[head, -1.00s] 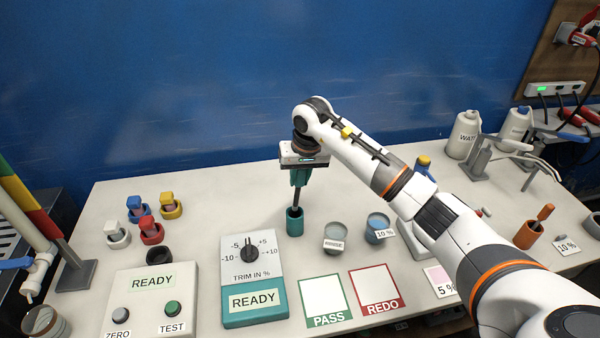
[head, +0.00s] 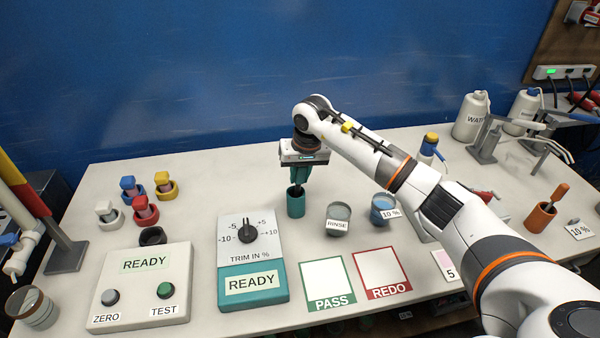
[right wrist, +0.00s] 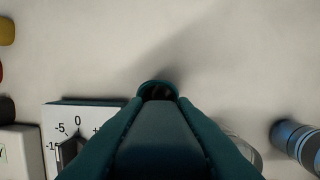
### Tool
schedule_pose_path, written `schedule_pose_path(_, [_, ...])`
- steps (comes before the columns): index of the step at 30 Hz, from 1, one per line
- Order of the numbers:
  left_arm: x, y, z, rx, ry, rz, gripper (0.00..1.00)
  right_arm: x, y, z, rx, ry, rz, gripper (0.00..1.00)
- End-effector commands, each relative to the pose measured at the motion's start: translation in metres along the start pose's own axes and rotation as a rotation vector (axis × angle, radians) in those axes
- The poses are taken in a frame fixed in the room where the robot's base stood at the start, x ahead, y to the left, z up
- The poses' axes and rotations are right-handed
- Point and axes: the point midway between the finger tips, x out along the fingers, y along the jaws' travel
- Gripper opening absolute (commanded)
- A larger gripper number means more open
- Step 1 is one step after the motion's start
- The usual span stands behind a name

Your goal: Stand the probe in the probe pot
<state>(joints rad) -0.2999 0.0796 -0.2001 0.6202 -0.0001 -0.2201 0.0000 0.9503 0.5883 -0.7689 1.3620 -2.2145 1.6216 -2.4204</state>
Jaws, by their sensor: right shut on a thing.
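The teal probe pot (head: 296,204) stands on the white table behind the trim meter. My right gripper (head: 300,178) is directly above the pot, pointing down, and is shut on the probe (right wrist: 160,135). The probe is upright, and its dark lower stem is down inside the pot's mouth, so its tip is hidden. In the right wrist view the pot's rim (right wrist: 158,86) shows just beyond the probe's dark body. Whether the probe touches the pot's bottom cannot be seen. My left gripper is not in view.
The trim meter (head: 251,283) stands in front of the pot. A rinse beaker (head: 338,214) and a 10 % beaker (head: 384,205) stand close on the right. Coloured pieces in rings (head: 145,208) are to the left. The table behind the pot is clear.

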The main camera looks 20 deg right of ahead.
Motion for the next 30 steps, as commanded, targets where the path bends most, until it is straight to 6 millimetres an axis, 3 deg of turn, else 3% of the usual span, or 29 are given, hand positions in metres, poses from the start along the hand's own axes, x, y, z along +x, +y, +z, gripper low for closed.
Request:
schedule_pose_path(6, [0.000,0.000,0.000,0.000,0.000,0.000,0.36,-0.001,0.000,0.000,0.000,-0.001,0.000,0.01])
schedule_pose_path(7, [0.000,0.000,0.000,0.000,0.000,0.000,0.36,-0.001,0.000,0.000,0.000,-0.001,0.000,0.25])
schedule_pose_path(12, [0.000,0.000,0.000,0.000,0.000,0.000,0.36,0.000,0.000,0.000,0.000,-0.001,0.000,0.49])
schedule_pose_path(23, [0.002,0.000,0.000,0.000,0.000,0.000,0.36,-0.006,0.000,0.001,0.000,-0.003,0.000,0.49])
schedule_pose_path(30, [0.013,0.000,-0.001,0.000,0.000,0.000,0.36,-0.050,0.000,0.002,-0.001,-0.008,0.001,0.49])
